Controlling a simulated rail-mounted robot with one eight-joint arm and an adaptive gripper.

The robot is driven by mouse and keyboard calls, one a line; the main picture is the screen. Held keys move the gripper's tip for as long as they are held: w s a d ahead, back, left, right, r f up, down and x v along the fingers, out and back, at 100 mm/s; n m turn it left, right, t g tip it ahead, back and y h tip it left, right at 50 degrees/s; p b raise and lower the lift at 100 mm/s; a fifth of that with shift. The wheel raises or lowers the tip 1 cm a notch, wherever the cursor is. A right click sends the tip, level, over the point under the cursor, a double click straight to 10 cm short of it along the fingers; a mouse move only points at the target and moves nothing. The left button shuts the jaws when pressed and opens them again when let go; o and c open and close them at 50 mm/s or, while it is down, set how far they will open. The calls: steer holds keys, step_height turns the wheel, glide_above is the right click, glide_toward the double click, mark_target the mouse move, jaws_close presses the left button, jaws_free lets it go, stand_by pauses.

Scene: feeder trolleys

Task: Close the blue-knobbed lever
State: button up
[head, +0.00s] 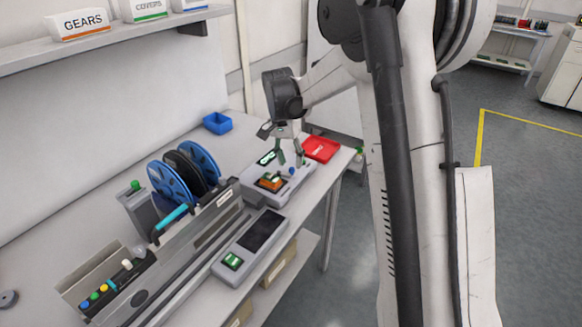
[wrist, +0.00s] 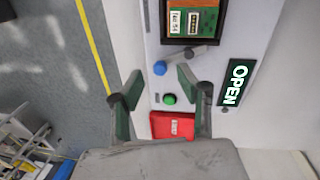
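The blue-knobbed lever is on a light grey device (head: 255,190). Its blue knob (head: 292,171) shows just below my gripper (head: 291,161) in the head view. In the wrist view the knob (wrist: 160,68) sits at the end of a short grey arm (wrist: 193,54), beside a dark-framed bay. A green and orange board (wrist: 205,17) lies in the bay. A display (wrist: 236,82) reads OPEN. My gripper (wrist: 159,76) is open and empty, its fingers apart on either side of the knob in the picture. I cannot tell the exact gap to the knob.
A green button (wrist: 169,99) is on the device near the lever. A red tray (head: 321,149) lies beyond it. Blue reels (head: 170,182) and a long feeder rail (head: 190,250) stand to the left. A grey unit with a dark screen (head: 262,230) is nearer.

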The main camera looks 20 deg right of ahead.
steer(key=shift+s+d+f, duration=0.15)
steer(key=shift+f, duration=1.15)
jaws_close()
